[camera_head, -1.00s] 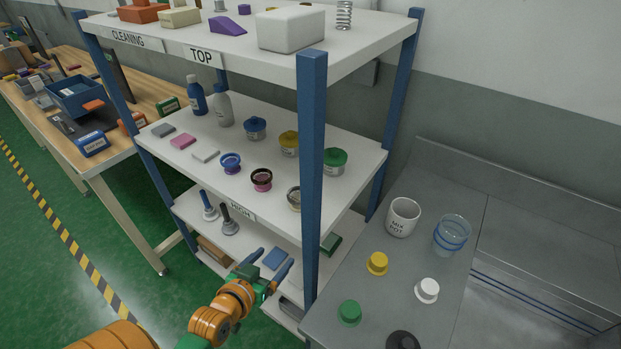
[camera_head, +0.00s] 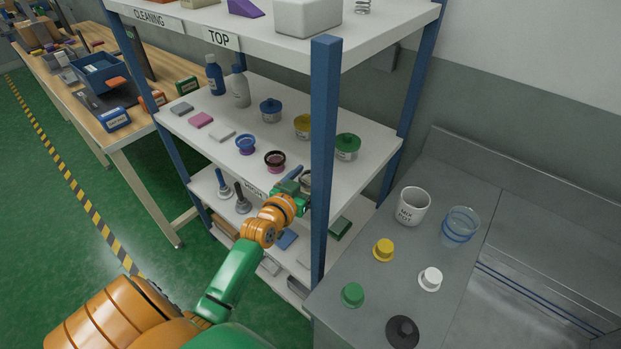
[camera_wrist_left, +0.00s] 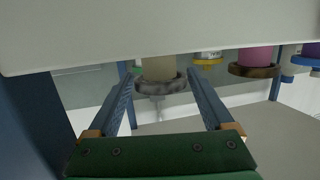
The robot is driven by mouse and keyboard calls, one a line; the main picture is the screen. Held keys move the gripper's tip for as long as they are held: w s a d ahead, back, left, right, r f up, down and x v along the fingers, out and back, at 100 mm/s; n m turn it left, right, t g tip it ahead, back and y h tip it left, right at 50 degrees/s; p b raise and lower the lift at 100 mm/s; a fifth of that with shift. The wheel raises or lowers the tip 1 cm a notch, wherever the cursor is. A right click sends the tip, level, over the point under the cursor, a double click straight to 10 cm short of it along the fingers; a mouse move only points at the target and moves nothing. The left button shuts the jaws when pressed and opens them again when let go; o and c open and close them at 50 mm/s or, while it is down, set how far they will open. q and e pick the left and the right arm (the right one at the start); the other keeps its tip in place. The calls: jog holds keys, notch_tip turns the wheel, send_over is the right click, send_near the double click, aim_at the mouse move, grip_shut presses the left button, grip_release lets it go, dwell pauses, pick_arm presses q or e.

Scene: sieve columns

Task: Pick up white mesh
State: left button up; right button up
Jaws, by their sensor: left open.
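The white mesh is a pale cylinder with a grey ring (camera_wrist_left: 160,68), seen upside down in the left wrist view at the shelf's edge. In the head view only a bit of it (camera_head: 307,180) shows behind my gripper and the blue post. My left gripper (camera_head: 297,181) is open at the front edge of the middle shelf. In the left wrist view its two fingers (camera_wrist_left: 160,88) point at the white mesh, which appears between the tips. I cannot tell whether they touch it. My right gripper is not in view.
The blue post (camera_head: 324,170) stands close right of my gripper. A pink sieve with a dark ring (camera_head: 275,160) and a blue sieve (camera_head: 245,144) stand to the left. Lidded jars, such as the green one (camera_head: 347,147), stand behind. The top shelf (camera_head: 395,33) is above.

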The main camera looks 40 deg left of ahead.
pick_arm(q)
jog(key=c, duration=1.1)
